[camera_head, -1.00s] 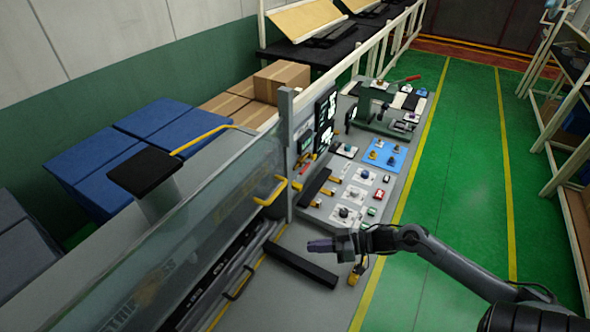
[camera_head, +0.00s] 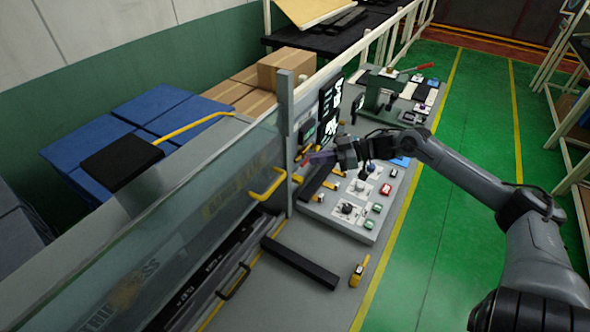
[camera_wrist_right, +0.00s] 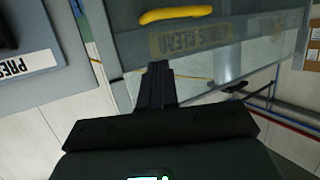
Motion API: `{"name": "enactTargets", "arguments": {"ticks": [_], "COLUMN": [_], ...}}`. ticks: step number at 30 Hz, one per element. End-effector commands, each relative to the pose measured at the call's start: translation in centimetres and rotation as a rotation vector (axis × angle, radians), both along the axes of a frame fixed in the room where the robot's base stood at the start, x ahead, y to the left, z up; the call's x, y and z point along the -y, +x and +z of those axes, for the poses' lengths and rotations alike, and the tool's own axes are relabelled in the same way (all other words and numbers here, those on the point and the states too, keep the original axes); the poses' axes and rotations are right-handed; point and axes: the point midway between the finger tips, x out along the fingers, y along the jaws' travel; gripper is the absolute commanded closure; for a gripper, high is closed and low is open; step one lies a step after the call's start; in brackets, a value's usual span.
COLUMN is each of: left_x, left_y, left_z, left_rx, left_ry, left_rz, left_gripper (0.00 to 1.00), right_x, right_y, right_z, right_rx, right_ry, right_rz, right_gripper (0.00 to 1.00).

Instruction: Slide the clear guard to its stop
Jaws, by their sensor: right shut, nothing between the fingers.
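The clear guard (camera_head: 165,240) is a long, upright transparent panel along the left side of the bench, with lettering on it. Its yellow handle (camera_head: 268,186) is at its far end, close beside a grey post (camera_head: 287,145). My right gripper (camera_head: 312,158) is shut and empty, in the air to the right of the post, apart from the handle. In the right wrist view the shut fingers (camera_wrist_right: 156,85) point toward the guard (camera_wrist_right: 225,40), with the yellow handle (camera_wrist_right: 175,14) ahead of them. My left gripper is not in view.
A control panel with several buttons (camera_head: 350,212) lies under my right arm. A black bar (camera_head: 300,262) and a small yellow device (camera_head: 358,273) sit on the bench's near part. Blue boxes (camera_head: 150,115) stand behind the guard. The green floor at right is open.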

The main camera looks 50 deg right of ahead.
Motion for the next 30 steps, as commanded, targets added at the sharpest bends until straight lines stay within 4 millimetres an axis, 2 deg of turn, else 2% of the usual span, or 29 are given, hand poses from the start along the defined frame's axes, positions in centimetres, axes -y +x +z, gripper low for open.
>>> {"name": "enactTargets", "arguments": {"ticks": [3,12,21,30], "left_x": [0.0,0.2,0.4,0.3], "left_y": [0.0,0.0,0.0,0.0], "left_z": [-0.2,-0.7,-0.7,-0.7], "left_rx": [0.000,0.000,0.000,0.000], "left_ry": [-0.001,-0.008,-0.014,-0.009], "left_rz": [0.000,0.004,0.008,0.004], "left_gripper": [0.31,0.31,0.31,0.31], "right_x": [-1.0,-3.0,-3.7,-4.0], "right_y": [1.5,4.3,5.3,5.6], "right_z": [-0.4,-1.5,-4.1,-5.0], "right_rx": [0.002,0.004,0.003,0.001], "right_ry": [-0.002,-0.002,0.001,-0.001], "right_rz": [0.002,0.000,-0.002,0.000], "right_gripper": [1.00,1.00,1.00,1.00]}}
